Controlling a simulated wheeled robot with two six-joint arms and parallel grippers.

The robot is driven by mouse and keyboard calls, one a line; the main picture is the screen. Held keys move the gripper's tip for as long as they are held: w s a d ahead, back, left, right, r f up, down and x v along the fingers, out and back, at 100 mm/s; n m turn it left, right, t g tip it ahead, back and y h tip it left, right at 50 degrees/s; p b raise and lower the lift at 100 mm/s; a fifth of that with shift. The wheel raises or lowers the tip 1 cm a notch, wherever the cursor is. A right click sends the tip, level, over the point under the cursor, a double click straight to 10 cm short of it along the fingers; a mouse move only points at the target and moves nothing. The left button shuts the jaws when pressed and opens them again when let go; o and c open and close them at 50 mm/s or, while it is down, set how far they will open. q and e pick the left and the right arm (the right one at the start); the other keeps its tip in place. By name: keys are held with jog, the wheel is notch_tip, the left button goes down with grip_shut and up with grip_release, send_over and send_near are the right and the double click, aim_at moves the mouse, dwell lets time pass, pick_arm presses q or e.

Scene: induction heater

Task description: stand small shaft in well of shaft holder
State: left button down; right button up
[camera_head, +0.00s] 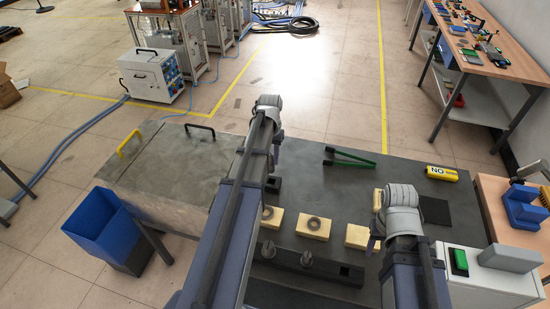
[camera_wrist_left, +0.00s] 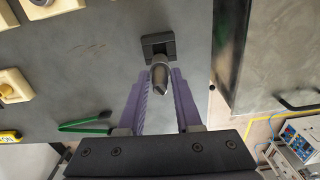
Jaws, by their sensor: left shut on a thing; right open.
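The small shaft (camera_wrist_left: 160,82) is grey metal with a tapered end and sits between the purple fingers of my left gripper (camera_wrist_left: 160,76), which is shut on it. The black shaft holder (camera_wrist_left: 158,43) lies just beyond the shaft in the left wrist view. The shaft overlaps the holder's near edge there; I cannot tell whether it is inside the well. In the head view the holder (camera_head: 273,185) shows partly behind my left arm, and the shaft is hidden. My right gripper (camera_head: 373,244) is open and apart, over the right part of the table.
Yellow blocks (camera_head: 313,225) with rings stand in a row right of my left arm. Green-handled tongs (camera_head: 349,158) and a yellow cylinder (camera_head: 441,173) lie farther back. The table between tongs and blocks is mostly clear.

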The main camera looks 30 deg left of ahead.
aim_at(271, 172)
pick_arm(q)
jog(key=shift+f, duration=0.1)
pick_arm(e)
jog(key=shift+f, duration=0.1)
pick_arm(q)
notch_tip(271, 172, down, 5)
jog(key=b, duration=0.5)
pick_arm(e)
notch_tip(271, 172, down, 5)
jog(key=shift+f, duration=0.1)
pick_arm(q)
jog(key=shift+f+b, duration=1.7)
jog(key=shift+b, duration=0.1)
pick_arm(e)
jog(key=shift+f, duration=1.6)
pick_arm(q)
jog(key=c, duration=0.5)
grip_release()
jog(key=shift+d, duration=0.1)
jog(key=shift+r, duration=0.15)
pick_arm(e)
jog(key=shift+r, duration=0.1)
pick_arm(q)
notch_tip(271, 172, up, 8)
jog(key=p, duration=0.8)
pick_arm(e)
notch_tip(271, 172, up, 8)
